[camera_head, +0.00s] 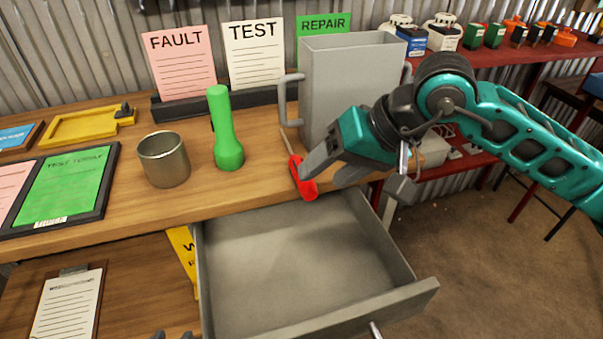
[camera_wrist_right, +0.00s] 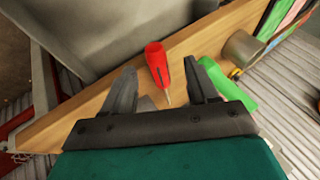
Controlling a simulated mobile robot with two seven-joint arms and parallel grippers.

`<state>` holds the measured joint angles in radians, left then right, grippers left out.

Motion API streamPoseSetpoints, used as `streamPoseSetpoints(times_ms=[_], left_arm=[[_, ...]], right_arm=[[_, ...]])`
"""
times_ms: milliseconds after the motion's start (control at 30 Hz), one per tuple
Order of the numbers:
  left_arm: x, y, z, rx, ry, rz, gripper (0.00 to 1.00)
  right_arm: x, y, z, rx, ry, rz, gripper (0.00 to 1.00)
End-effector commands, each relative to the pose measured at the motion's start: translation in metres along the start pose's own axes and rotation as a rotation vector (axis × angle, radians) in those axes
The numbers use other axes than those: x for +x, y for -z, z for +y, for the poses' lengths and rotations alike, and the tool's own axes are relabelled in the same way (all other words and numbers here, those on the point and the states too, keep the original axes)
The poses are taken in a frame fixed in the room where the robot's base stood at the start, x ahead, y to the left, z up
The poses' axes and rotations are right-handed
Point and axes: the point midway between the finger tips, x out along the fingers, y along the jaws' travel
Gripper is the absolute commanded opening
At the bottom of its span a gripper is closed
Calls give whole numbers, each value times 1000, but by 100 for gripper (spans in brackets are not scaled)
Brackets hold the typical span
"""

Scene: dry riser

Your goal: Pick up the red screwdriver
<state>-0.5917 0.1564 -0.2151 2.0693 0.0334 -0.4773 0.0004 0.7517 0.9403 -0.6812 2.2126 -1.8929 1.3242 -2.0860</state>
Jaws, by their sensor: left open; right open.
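The red screwdriver (camera_head: 302,180) lies on the wooden bench near its front edge, its handle towards the open drawer and its thin shaft pointing back. My right gripper (camera_head: 325,178) is open beside the handle, on its right in the head view. In the right wrist view, the screwdriver (camera_wrist_right: 155,58) shows between the two open fingers of my right gripper (camera_wrist_right: 160,80), with its handle beyond the fingertips. No grip on it shows. Only the tips of my left gripper (camera_head: 172,335) show at the bottom edge of the head view, apart and empty.
A grey drawer (camera_head: 428,291) stands open below the bench edge. A green torch-shaped object (camera_head: 228,150) and a metal cup (camera_head: 164,160) stand left of the screwdriver. A tall grey container (camera_head: 345,85) with handles stands behind it.

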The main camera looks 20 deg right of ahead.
Motion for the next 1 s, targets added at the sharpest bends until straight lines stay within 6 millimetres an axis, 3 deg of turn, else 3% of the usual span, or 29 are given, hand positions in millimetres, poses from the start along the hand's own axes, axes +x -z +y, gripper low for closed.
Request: streamPoseSetpoints(times_ms=[233,567,1000], left_arm=[[1,-3,0,-2,0,-4,43],[1,-2,2,-11,0,-1,43],[1,-2,2,-12,0,-1,43]], right_arm=[[38,2,6,3,2,-4,58],[44,3,6,1,0,-1,58],[44,3,6,2,0,-1,16]])
